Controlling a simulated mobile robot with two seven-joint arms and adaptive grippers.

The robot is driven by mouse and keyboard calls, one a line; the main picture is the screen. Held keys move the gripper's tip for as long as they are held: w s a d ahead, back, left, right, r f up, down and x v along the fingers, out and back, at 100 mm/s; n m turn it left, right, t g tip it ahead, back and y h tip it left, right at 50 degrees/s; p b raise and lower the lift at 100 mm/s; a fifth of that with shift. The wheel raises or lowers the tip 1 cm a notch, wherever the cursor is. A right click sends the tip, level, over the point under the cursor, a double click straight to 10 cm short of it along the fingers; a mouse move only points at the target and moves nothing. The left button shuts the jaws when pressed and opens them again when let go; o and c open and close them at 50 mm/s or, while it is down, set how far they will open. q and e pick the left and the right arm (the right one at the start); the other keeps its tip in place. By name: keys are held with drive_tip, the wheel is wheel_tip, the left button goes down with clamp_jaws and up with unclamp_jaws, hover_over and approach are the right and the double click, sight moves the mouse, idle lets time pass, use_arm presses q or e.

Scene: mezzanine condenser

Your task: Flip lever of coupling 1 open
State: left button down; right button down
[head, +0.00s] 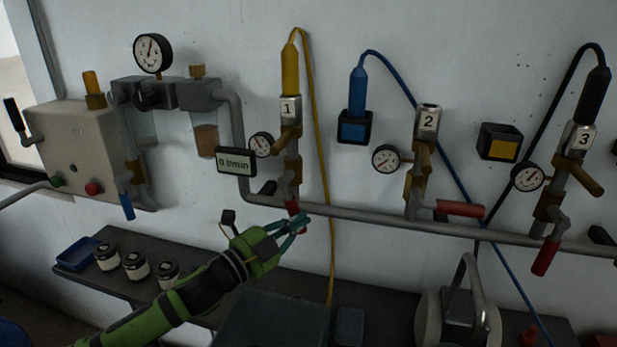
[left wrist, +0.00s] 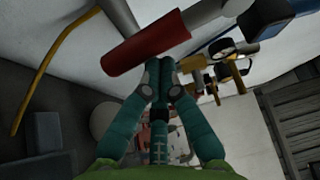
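Coupling 1 (head: 289,110) is on the wall in the head view, with a yellow plug in its top. Its red lever (head: 292,207) points down below the brass body, partly covered by my left gripper. In the left wrist view the red lever (left wrist: 146,43) lies across the picture just beyond the fingertips. My left gripper (head: 303,219) has its teal fingers drawn together, their tips at the lever. The fingers (left wrist: 159,66) converge in the left wrist view with nothing seen between them. I cannot tell whether they touch the lever. My right gripper is not in view.
A grey pipe (head: 385,223) runs along the wall below the couplings. Coupling 2 (head: 427,122) has its red lever sideways; coupling 3 (head: 580,138) has its lever down. A flow display (head: 236,161) and gauge (head: 262,144) sit left of coupling 1. A dark bench lies below.

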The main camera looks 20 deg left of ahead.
use_arm(q)
drive_tip(key=shift+a+f, duration=0.4)
drive_tip(key=shift+a, duration=0.5)
